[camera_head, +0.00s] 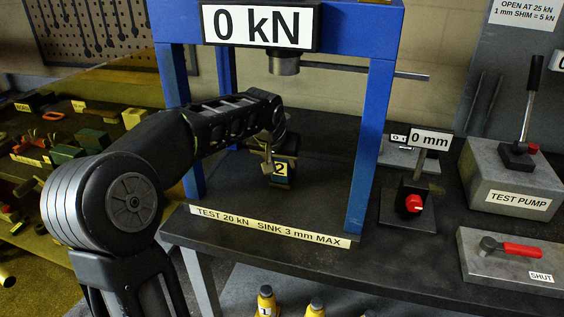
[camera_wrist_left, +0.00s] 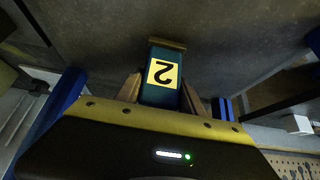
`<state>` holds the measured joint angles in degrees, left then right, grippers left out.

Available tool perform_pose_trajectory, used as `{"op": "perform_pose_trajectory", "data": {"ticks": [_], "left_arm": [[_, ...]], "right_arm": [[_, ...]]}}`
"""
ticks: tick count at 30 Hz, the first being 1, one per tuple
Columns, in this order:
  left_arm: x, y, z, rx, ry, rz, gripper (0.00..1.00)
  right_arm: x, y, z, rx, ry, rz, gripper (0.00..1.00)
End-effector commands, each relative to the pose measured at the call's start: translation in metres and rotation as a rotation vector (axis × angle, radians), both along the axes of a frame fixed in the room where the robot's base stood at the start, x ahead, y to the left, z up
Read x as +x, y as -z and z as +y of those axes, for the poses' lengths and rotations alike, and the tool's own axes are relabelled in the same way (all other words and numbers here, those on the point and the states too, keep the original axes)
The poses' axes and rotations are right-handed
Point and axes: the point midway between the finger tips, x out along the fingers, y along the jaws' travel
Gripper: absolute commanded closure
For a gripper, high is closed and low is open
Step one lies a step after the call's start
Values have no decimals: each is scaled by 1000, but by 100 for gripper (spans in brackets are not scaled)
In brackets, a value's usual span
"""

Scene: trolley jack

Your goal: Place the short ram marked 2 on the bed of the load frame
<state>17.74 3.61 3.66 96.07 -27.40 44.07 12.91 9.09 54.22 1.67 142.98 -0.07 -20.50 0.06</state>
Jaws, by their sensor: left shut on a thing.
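The short ram marked 2 (camera_head: 281,172) is a dark teal block with a yellow label, upright between the posts of the blue load frame (camera_head: 372,120). It also shows in the left wrist view (camera_wrist_left: 161,88). My left gripper (camera_head: 268,160) is shut on it, with a finger on each side in the wrist view. The ram is over the dark bed (camera_head: 290,212), below the frame's round press head (camera_head: 284,64). I cannot tell whether its base touches the bed. My right gripper is not in view.
A "0 kN" display (camera_head: 258,26) hangs on the frame. To the right stand a 0 mm gauge with a red knob (camera_head: 413,203), the test pump (camera_head: 510,180) and a red valve lever (camera_head: 523,249). Several yellow-topped rams (camera_head: 266,301) stand below the front edge. A cluttered bench is left.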

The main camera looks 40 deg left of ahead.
Motion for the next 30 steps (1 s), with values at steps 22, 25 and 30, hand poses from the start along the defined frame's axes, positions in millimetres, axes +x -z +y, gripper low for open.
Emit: {"op": "perform_pose_trajectory", "data": {"ticks": [22, 25, 30], "left_arm": [[4, 8, 2, 1, 0, -2, 35], [4, 8, 2, 1, 0, -2, 33], [4, 8, 2, 1, 0, -2, 33]], "right_arm": [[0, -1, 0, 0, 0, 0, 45], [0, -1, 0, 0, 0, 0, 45], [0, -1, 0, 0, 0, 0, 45]]}}
